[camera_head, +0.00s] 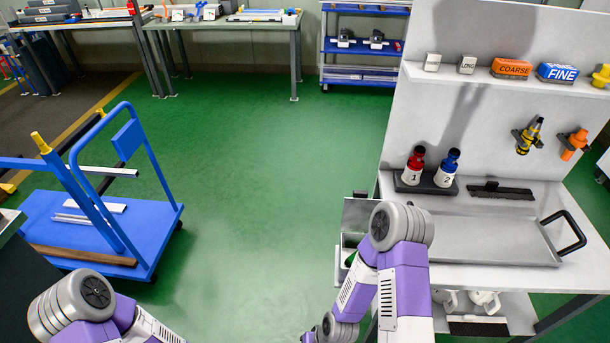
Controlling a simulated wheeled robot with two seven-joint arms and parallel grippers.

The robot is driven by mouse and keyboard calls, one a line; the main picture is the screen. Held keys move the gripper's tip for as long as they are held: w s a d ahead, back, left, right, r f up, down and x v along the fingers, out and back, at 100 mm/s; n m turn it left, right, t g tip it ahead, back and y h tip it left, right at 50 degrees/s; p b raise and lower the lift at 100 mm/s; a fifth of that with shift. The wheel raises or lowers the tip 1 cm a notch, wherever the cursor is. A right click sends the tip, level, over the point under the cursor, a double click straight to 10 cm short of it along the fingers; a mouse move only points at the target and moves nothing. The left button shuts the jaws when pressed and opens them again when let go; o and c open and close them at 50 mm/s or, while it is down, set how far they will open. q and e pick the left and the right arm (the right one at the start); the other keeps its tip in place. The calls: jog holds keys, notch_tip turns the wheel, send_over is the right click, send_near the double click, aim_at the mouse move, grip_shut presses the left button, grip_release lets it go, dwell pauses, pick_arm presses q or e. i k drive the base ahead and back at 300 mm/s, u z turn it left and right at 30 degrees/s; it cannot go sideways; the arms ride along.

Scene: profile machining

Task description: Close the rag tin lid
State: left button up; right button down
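The rag tin (339,268) appears to be the grey metal box at the left side of the workbench, partly hidden behind my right arm. My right gripper is out of the picture. My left arm shows only in the lower left corner, and its gripper is out of the picture too.
The workbench holds a grey tray (488,238), a red bottle (414,167) and a blue bottle (447,170). A blue cart (160,225) with profiles stands at left. The green floor (255,190) between is clear. Tables and a blue shelf stand at the back.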

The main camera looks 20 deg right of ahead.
aim_at(357, 211)
jog(key=u, duration=1.9)
jog(key=k, duration=1.1)
jog(key=z, duration=1.5)
